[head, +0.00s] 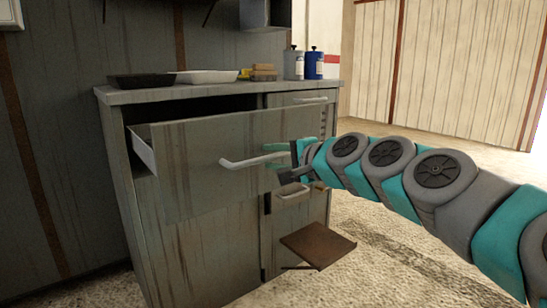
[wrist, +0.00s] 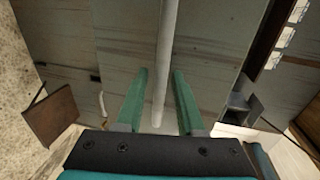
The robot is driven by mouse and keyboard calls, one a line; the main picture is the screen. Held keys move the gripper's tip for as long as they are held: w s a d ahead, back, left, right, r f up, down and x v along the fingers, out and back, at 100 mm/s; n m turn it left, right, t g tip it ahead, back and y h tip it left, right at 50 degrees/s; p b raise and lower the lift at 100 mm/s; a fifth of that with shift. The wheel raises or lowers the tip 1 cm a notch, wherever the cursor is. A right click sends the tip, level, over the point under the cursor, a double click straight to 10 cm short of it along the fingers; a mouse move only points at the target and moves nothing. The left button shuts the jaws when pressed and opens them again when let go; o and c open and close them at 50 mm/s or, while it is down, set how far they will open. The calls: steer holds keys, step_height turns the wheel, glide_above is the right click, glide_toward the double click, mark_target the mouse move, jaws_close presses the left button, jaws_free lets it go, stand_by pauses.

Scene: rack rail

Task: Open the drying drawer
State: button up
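The wide upper drawer (head: 190,135) of the grey cabinet is pulled partly out, with a dark gap behind its front and its white side wall showing. Its pale bar handle (head: 240,163) crosses the front. My gripper (head: 282,155) is at the right end of this handle. In the wrist view the handle bar (wrist: 168,40) runs between the two green fingers of my gripper (wrist: 160,72). A gap shows on both sides of the bar, so the fingers are open around it. The drawer's inside is mostly hidden.
The cabinet top (head: 215,90) holds a black tray (head: 140,81), a white tray (head: 205,76), and white and blue bottles (head: 314,66). A smaller drawer (head: 300,99) is at the upper right. A brown panel (head: 318,245) juts out low in front.

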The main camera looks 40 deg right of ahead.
steer(key=shift+o, duration=0.5)
steer(key=shift+s+r, duration=0.1)
steer(key=shift+s, duration=0.2)
steer(key=v, duration=0.7)
steer(key=shift+s+a, duration=0.1)
steer(key=shift+a, duration=0.05)
